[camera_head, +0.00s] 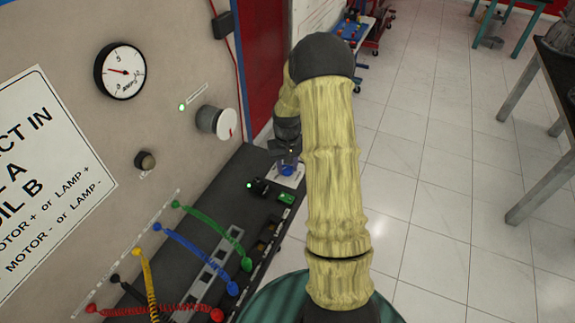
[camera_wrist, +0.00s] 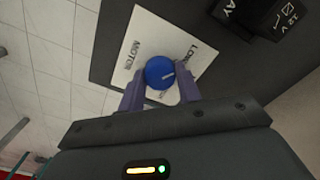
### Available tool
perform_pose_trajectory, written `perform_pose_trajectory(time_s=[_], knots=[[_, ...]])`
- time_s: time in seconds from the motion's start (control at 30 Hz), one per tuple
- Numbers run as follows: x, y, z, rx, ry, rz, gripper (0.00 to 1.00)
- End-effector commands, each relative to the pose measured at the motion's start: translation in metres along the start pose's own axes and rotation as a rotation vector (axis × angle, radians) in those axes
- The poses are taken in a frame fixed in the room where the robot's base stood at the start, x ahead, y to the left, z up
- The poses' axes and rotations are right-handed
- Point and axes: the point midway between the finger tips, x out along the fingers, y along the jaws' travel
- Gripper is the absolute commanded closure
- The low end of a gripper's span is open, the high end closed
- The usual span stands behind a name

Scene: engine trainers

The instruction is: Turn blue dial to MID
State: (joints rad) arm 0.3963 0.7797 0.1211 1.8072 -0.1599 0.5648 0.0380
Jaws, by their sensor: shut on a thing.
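The blue dial (camera_wrist: 160,72) sits on a white label plate (camera_wrist: 135,28) in the wrist view. The words MOTOR and LOW can be read on the plate, and the rest is turned or covered. A light mark shows on the dial near its right side. My gripper (camera_wrist: 159,88) has its two fingers on either side of the dial, shut on it. In the head view the blue dial (camera_head: 287,170) shows at the right end of the dark bench panel, with my gripper (camera_head: 286,158) over it. My arm hides part of that area.
A black switch block (camera_wrist: 275,15) stands near the dial in the wrist view. Tiled floor lies right.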

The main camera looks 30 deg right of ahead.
Motion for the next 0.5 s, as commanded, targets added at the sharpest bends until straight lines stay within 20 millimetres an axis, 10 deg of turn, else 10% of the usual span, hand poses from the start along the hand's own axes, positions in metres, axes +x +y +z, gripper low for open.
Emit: perform_pose_trajectory(time_s=[0.5], knots=[[-0.0014,-0.0005,-0.0012,0.408,0.004,0.001,0.89]])
